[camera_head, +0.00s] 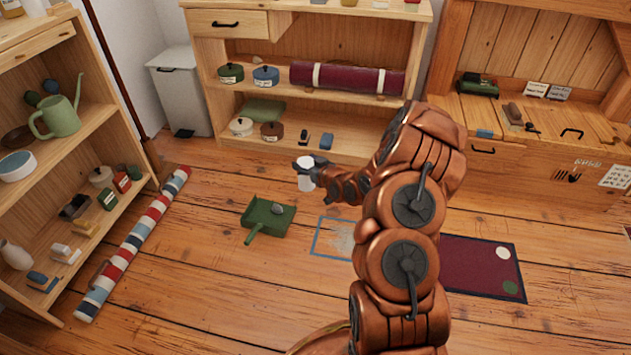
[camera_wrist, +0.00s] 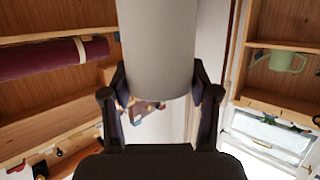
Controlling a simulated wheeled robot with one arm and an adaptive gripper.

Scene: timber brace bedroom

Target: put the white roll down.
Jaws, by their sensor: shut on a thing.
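The white roll (camera_head: 305,179) is upright in my gripper (camera_head: 307,162), above the wooden floor and clear of it. In the wrist view the roll (camera_wrist: 158,50) is a plain pale cylinder that fills the upper middle. The two dark fingers of my gripper (camera_wrist: 160,98) press on it from either side near its end. My gripper is shut on the roll. The roll's far end is cut off by the top of the wrist view.
A green dustpan (camera_head: 269,219) lies on the floor below and left of the roll. A blue-edged square (camera_head: 322,252) and a dark red mat (camera_head: 470,268) lie to the right. A striped roll (camera_head: 130,245) lies along the left shelf (camera_head: 105,130). Bare floor (camera_head: 200,290) is in front.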

